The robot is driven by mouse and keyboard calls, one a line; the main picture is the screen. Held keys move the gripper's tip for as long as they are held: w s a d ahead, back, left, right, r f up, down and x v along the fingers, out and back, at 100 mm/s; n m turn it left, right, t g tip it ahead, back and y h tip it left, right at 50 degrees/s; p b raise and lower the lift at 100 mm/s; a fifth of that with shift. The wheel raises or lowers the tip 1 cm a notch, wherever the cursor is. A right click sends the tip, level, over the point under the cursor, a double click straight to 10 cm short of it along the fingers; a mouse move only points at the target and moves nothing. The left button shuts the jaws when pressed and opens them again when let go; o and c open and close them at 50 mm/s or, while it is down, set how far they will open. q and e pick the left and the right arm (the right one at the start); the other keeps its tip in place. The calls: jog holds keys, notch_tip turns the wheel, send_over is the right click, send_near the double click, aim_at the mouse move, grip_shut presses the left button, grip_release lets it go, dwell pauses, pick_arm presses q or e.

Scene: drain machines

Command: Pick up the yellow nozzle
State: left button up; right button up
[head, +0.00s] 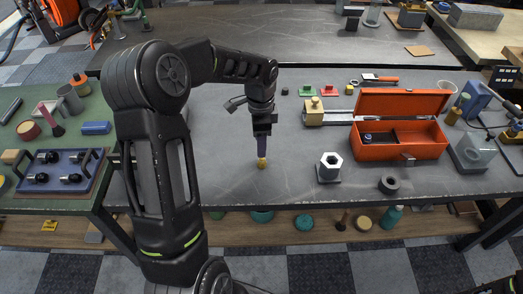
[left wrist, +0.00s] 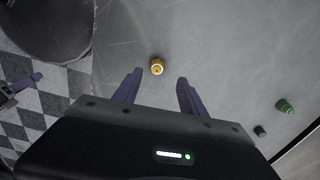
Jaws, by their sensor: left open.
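The yellow nozzle (head: 262,163) is a small brass-yellow piece on the grey table, left of the hex nut block. My left gripper (head: 262,149) points down just above it, fingers open and empty. In the left wrist view the nozzle (left wrist: 157,66) shows a pale ring on top and lies between and slightly beyond the two purple fingertips (left wrist: 159,76). I see no contact. A dark gripper with a purple finger, seemingly my right one (left wrist: 22,85), shows at the left edge of the left wrist view; its opening is unclear.
The hex nut block (head: 330,167) and a black ring (head: 389,185) stand to the right. An open orange toolbox (head: 408,148) is beyond them. The table around the nozzle is clear.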

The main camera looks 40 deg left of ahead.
aim_at(262, 162)
pick_arm(q)
jog(key=shift+s+d+r, duration=0.1)
jog(key=shift+s+r, duration=0.05)
jog(key=shift+f, duration=1.4)
notch_tip(262, 162, down, 5)
jog(key=shift+f, duration=0.1)
jog(key=shift+c, duration=0.4)
grip_shut()
